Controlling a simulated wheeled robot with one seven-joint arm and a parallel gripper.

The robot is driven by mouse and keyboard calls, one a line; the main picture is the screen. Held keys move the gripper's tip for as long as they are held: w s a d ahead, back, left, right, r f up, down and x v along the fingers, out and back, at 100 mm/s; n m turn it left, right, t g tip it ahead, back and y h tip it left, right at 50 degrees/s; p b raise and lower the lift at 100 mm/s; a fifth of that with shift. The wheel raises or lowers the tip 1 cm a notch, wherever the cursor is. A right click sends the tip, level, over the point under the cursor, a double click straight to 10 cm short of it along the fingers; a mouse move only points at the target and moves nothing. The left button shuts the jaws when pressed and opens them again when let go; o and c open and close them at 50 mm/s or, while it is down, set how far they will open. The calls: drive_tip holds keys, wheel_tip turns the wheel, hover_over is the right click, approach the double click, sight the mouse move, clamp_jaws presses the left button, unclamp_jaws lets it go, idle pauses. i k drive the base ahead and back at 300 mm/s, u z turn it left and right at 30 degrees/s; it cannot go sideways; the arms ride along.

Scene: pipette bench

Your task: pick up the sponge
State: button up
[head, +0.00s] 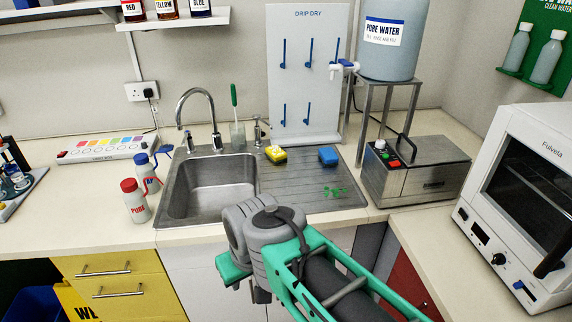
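A small yellow block with a dark marking (276,154), which looks like a sponge, lies on the ridged steel drainer just right of the sink basin. A similar-sized blue block (328,156) lies to its right on the drainer, apart from it; I cannot tell for sure whether it is also a sponge. My grey and green arm reaches in from the bottom, in front of the counter edge and short of both blocks.
The sink (208,186) has a tall curved tap (196,97) behind it. A white drip-dry board (305,75) stands behind the drainer. A metal stand (374,95) holds a water container, beside a steel bath (418,168). Two bottles stand left of the sink.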

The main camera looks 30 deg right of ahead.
sight(276, 155)
drive_tip(key=z, duration=0.8)
drive_tip(key=i, duration=0.95)
drive_tip(key=u, duration=0.05)
